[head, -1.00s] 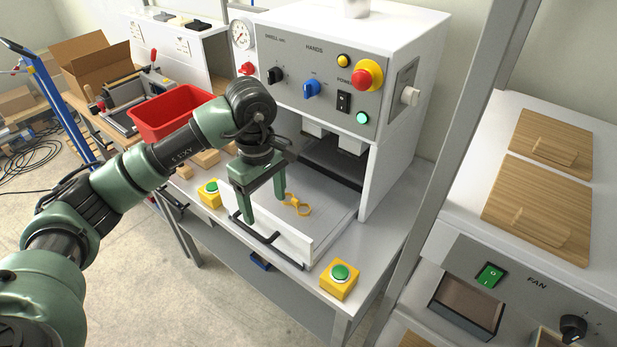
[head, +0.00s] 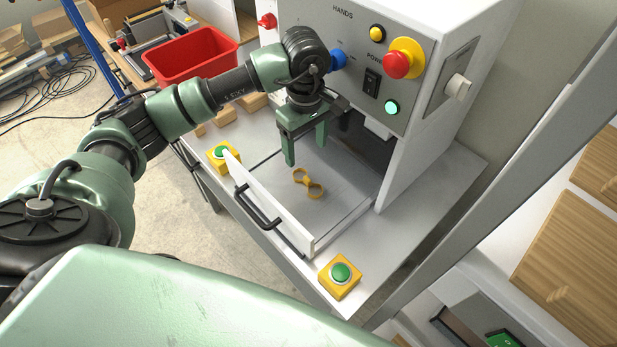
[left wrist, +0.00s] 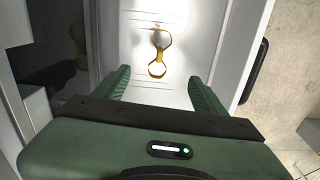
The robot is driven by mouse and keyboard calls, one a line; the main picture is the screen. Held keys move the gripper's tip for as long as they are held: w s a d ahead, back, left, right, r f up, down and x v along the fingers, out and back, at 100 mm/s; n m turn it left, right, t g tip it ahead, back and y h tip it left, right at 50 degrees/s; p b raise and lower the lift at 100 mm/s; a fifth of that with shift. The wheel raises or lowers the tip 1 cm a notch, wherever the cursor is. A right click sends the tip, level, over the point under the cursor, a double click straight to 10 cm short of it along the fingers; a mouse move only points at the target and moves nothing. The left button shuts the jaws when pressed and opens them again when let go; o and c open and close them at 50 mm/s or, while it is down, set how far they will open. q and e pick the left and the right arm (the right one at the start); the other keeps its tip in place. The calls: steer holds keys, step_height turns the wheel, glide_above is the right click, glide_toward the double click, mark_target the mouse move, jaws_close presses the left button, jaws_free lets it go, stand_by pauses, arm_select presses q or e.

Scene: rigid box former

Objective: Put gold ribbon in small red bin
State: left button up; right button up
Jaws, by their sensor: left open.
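The gold ribbon (head: 308,184), a bow-like loop shape, lies flat in the white drawer tray (head: 340,225) of the box machine. It also shows in the left wrist view (left wrist: 159,52), ahead of the fingertips. My left gripper (head: 305,150) is open and empty, above the tray, with its fingers pointing down beside the ribbon and apart from it. In the left wrist view my left gripper's fingers (left wrist: 160,85) stand wide on both sides. The red bin (head: 190,58) stands at the back left on a wooden bench. My right gripper is not in view.
The machine's panel (head: 365,60) rises behind the tray. Yellow boxes with green buttons (head: 340,276) stand at the tray's front corners, and a black handle (head: 257,208) is on its front. Wooden blocks (head: 250,102) lie left of the tray, towards the red bin.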

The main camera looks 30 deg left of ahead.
arm_select(q)
steer(key=p, duration=0.1)
glide_above(306, 177)
step_height(306, 177, down, 5)
steer(key=shift+d+f, duration=0.1)
step_height(306, 177, down, 5)
steer(key=shift+s+f+p, duration=0.1)
steer(key=shift+p, duration=1.1)
steer(key=shift+f, duration=0.6)
steer(key=c, duration=1.5)
steer(key=shift+c, duration=0.2)
steer(key=shift+r, duration=0.1)
